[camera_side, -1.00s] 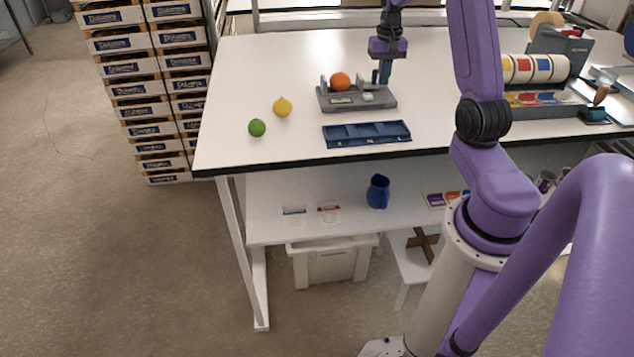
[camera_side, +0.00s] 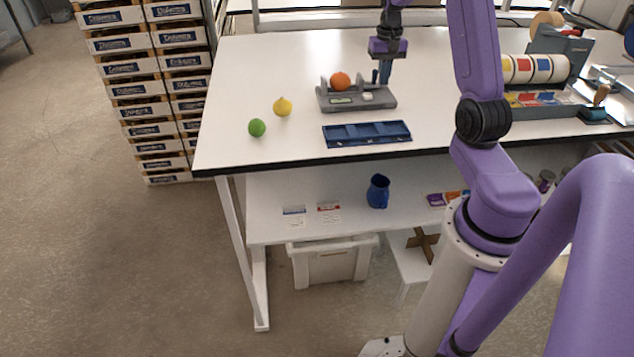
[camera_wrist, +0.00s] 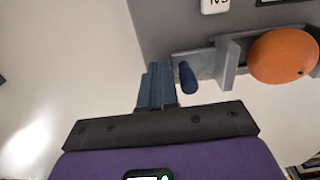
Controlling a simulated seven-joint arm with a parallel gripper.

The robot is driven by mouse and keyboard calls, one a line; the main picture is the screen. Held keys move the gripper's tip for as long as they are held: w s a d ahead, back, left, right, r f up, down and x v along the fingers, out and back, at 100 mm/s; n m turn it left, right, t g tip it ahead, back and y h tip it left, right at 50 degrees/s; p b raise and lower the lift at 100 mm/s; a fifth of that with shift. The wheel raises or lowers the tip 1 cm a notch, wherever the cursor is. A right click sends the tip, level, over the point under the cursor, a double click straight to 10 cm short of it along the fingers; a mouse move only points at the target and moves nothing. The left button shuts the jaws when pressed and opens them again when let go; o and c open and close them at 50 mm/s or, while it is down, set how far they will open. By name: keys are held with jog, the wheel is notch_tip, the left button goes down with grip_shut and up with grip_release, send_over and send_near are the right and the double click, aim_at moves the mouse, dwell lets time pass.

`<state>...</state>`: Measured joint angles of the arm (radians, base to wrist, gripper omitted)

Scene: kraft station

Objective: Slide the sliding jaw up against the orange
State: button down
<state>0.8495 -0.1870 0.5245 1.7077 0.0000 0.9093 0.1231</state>
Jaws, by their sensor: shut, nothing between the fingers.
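The orange (camera_side: 340,81) rests on the grey vise-like fixture (camera_side: 388,102), between two upright plates; it also shows in the wrist view (camera_wrist: 285,56). The sliding jaw (camera_wrist: 228,62) is the grey plate on the gripper's side of the orange, with a blue peg handle (camera_wrist: 187,78) on its outer end. Its face is very close to the orange; I cannot tell whether they touch. My gripper (camera_side: 386,76) is at the right end of the fixture. In the wrist view its fingers (camera_wrist: 157,88) are shut and empty, just left of the handle.
A yellow lemon (camera_side: 282,106) and a green lime (camera_side: 257,128) lie left of the fixture. A blue tray (camera_side: 366,134) lies in front of it, near the table edge. A dispenser with coloured rolls (camera_side: 535,69) stands at the right. The white table (camera_side: 255,70) is clear at the back left.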

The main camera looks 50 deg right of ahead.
aim_at(374, 70)
jog(key=shift+w+a, duration=0.15)
jog(key=shift+w+a, duration=0.6)
jog(key=shift+a, duration=0.05)
jog(key=shift+w+a, duration=0.3)
dwell(0.3)
jog(key=shift+w+a, duration=0.15)
jog(key=shift+w, duration=0.05)
dwell(0.3)
jog(key=shift+w+a, duration=0.15)
dwell(0.4)
jog(key=shift+s+d, duration=0.3)
jog(key=shift+r, duration=3.5)
